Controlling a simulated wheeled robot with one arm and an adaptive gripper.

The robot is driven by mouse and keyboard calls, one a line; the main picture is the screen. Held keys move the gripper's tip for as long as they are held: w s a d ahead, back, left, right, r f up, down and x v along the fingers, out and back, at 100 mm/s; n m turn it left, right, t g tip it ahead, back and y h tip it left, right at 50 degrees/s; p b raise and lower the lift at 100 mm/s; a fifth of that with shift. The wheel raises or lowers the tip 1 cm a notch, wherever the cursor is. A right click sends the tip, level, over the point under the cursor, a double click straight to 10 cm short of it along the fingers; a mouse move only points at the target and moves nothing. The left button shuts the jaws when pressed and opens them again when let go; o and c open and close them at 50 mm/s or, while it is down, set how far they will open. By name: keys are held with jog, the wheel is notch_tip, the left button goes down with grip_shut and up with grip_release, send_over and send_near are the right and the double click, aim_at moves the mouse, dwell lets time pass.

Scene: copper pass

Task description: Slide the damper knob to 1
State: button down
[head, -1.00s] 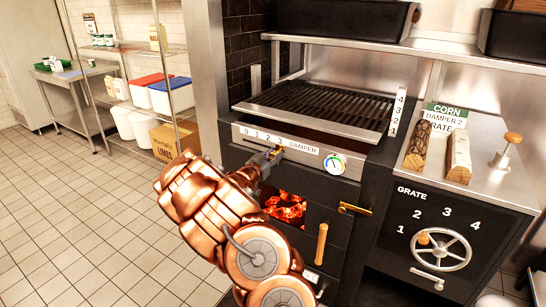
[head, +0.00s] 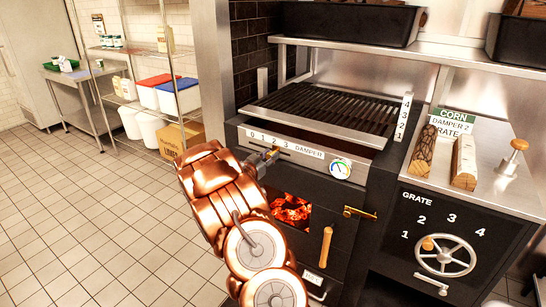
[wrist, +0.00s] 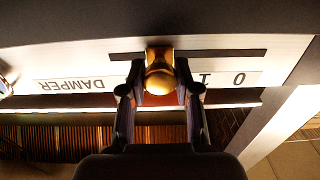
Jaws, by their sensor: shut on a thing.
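The brass damper knob (head: 275,149) sits in the slot of the steel front panel (head: 311,160) below the grill. In the wrist view the knob (wrist: 160,72) is between the two dark fingers of my gripper (wrist: 160,88), which are shut on it. The dark slot (wrist: 225,54) runs to both sides of the knob. The picture there is upside down, with 0 and 1 readable to the right of the knob and DAMPER (wrist: 75,85) to the left. My gripper hides 2 and 3 there. In the head view the knob stands about under the 2.
A round gauge (head: 340,168) is right of the DAMPER label. Below are the glowing firebox opening (head: 290,208) and a door with a wooden handle (head: 326,245). The grate handwheel (head: 445,256) is at the right. A sign (head: 452,122) reads CORN, DAMPER 2, GRATE.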

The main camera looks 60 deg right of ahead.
jog(key=w+p, duration=0.1)
jog(key=w, duration=0.1)
jog(key=w+p, duration=0.1)
jog(key=w, duration=0.1)
jog(key=shift+w+a+r, duration=0.15)
jog(key=shift+a, duration=0.05)
jog(key=shift+w+p, duration=0.35)
jog(key=shift+w, duration=0.55)
jog(key=c, duration=0.8)
grip_release()
jog(key=shift+c, duration=0.2)
jog(key=shift+s, duration=0.1)
jog(key=a, duration=1.2)
jog(key=shift+s, duration=0.25)
